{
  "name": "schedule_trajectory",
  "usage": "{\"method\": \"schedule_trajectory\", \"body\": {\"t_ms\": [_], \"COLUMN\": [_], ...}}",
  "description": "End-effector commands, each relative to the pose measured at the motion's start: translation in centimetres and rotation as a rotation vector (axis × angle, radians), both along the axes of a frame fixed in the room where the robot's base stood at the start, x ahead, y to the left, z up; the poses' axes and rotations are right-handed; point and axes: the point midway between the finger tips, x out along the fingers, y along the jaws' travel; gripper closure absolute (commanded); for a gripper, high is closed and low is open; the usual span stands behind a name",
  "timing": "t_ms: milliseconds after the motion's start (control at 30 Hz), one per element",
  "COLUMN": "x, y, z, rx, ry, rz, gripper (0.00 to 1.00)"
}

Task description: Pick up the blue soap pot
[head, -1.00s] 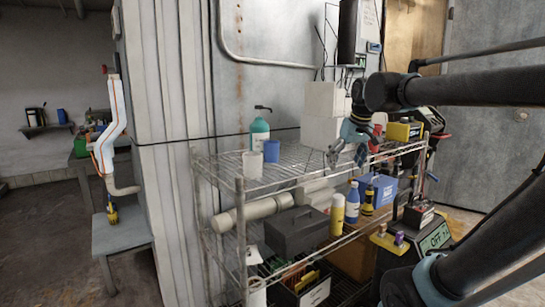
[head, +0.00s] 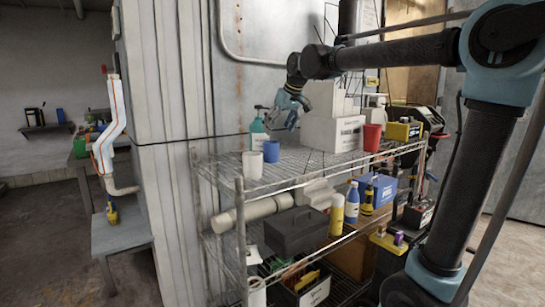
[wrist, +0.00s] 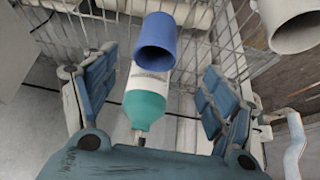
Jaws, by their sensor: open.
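The blue soap pot (head: 271,151), a small plain blue cup, stands on the top wire shelf beside a white cup (head: 252,164). A teal and white pump bottle (head: 259,134) stands just behind it. My gripper (head: 281,120) is open and empty, above the shelf and to the upper right of the bottle. In the wrist view the blue pot (wrist: 158,42) lies between the open fingers of my gripper (wrist: 155,75), further out, overlapping the teal bottle (wrist: 145,100). The white cup (wrist: 291,22) is at upper right there.
The wire shelf (head: 300,163) also holds white boxes (head: 331,133), a red cup (head: 372,137) and a yellow case (head: 403,131) to the right. Lower shelves hold a toolbox (head: 297,231) and bottles. Bare shelf lies right of the blue pot.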

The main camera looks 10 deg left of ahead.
Motion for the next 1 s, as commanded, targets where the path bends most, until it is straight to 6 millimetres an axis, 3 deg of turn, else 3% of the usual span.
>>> {"method": "schedule_trajectory", "body": {"t_ms": [300,633,1000], "x": [1.8,2.6,4.3], "y": [2.0,2.8,4.1], "z": [-4.7,-6.7,-10.5], "rx": [0.000,0.000,0.000], "ry": [0.000,0.000,0.000], "rz": [0.000,-0.001,-0.001], "gripper": [0.22,0.22,0.22]}}
